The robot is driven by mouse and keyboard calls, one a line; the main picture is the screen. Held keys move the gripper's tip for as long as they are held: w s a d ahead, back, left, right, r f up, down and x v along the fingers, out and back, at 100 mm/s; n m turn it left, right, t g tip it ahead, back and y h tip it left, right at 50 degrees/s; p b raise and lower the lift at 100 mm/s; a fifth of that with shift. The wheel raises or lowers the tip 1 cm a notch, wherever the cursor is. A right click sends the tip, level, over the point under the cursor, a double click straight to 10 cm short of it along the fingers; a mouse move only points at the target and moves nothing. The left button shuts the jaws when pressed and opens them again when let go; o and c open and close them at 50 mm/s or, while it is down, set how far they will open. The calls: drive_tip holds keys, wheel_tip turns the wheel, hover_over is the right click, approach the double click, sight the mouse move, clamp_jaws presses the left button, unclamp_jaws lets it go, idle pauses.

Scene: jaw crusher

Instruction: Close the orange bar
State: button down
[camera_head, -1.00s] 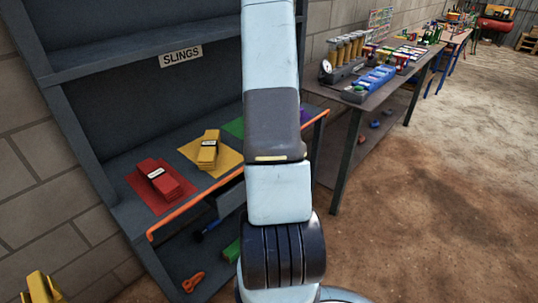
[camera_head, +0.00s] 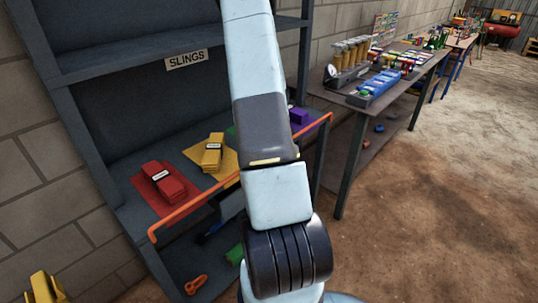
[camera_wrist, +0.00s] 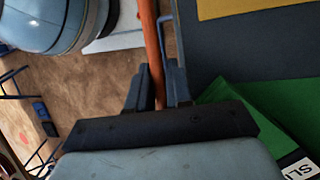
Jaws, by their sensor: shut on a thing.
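The orange bar (camera_head: 190,208) runs along the front edge of the slings shelf in the head view, from lower left to upper right. Its middle is hidden behind my arm. In the wrist view the bar (camera_wrist: 151,40) passes between the two dark fingers of my gripper (camera_wrist: 158,88), which are shut on it. My gripper is hidden by the arm in the head view.
A red sling (camera_head: 165,183), a yellow sling (camera_head: 212,152) and a purple item (camera_head: 299,117) lie on the shelf behind the bar. The SLINGS label (camera_head: 187,60) is above. A workbench (camera_head: 420,72) with parts stands to the right; open dirt floor lies before it.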

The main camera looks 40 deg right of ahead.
drive_tip(key=shift+a, duration=0.1)
drive_tip(key=c, duration=1.1)
unclamp_jaws()
drive_tip(key=shift+w+r, duration=0.1)
drive_tip(key=shift+r, duration=0.3)
wheel_tip(320, 180, up, 2)
drive_tip(key=shift+r, duration=0.2)
drive_tip(key=s+a+r, duration=0.2)
drive_tip(key=s+r, duration=0.1)
drive_tip(key=s, duration=0.1)
drive_tip(key=s+a+r, duration=0.2)
drive_tip(key=s+r, duration=0.1)
drive_tip(key=s, duration=0.1)
drive_tip(key=s+a+r, duration=0.3)
drive_tip(key=s, duration=0.1)
drive_tip(key=shift+s+r, duration=0.1)
drive_tip(key=shift+r, duration=0.2)
drive_tip(key=shift+a, duration=0.1)
